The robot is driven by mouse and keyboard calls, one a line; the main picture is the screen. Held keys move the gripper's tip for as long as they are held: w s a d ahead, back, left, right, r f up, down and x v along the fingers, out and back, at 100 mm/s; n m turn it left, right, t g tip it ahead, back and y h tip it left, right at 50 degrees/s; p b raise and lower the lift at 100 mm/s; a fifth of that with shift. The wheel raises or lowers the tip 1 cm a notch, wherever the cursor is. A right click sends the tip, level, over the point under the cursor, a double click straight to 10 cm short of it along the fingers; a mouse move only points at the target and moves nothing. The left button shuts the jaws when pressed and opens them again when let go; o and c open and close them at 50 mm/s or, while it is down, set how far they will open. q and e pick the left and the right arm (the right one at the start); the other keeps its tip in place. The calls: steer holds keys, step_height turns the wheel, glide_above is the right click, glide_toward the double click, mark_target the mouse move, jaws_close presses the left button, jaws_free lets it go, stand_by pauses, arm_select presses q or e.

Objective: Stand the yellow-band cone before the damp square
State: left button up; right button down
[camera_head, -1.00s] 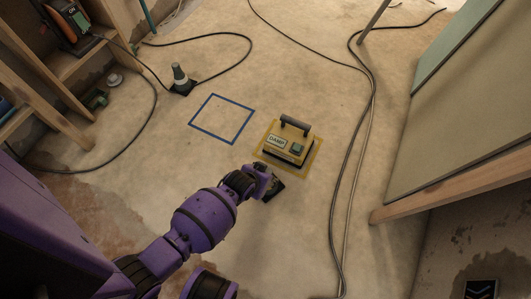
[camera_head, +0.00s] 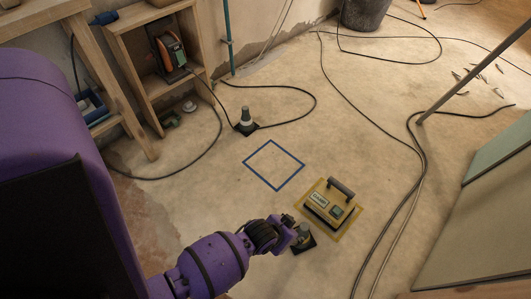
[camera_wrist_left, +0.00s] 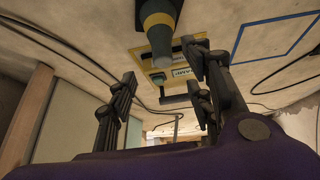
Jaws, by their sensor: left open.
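The yellow-band cone (camera_head: 303,233) stands on its dark base close in front of the yellow damp box. In the left wrist view it is a dark cone with a yellow band (camera_wrist_left: 157,20), its pale tip towards the gripper. My left gripper (camera_head: 287,222) is open at the cone's left side in the head view. In the wrist view its fingers (camera_wrist_left: 160,82) are apart, with the cone's tip near the gap; contact cannot be told. The damp box (camera_head: 319,213), labelled DAMP, sits inside a yellow-outlined square (camera_head: 344,236). My right gripper is out of view.
A blue-outlined square (camera_head: 274,187) on the floor is empty. A white-banded cone (camera_head: 245,118) stands behind it. Black cables (camera_head: 424,158) cross the floor at right. Wooden shelving (camera_head: 132,75) stands at left and a leaning panel (camera_head: 470,235) at right. A dark bucket (camera_head: 364,12) stands at the back.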

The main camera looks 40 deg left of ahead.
arm_select(q)
steer(key=shift+s, duration=0.1)
steer(key=s+a, duration=0.1)
steer(key=s, duration=1.6)
steer(key=s+a+r, duration=0.1)
steer(key=s+r, duration=0.3)
steer(key=s, duration=0.6)
steer(key=s+r+g, duration=0.1)
steer(key=s+r, duration=0.4)
steer(key=s, duration=0.4)
steer(key=shift+s+a+r+y, duration=0.2)
steer(key=shift+s+a+y, duration=0.1)
steer(key=shift+s+a, duration=0.1)
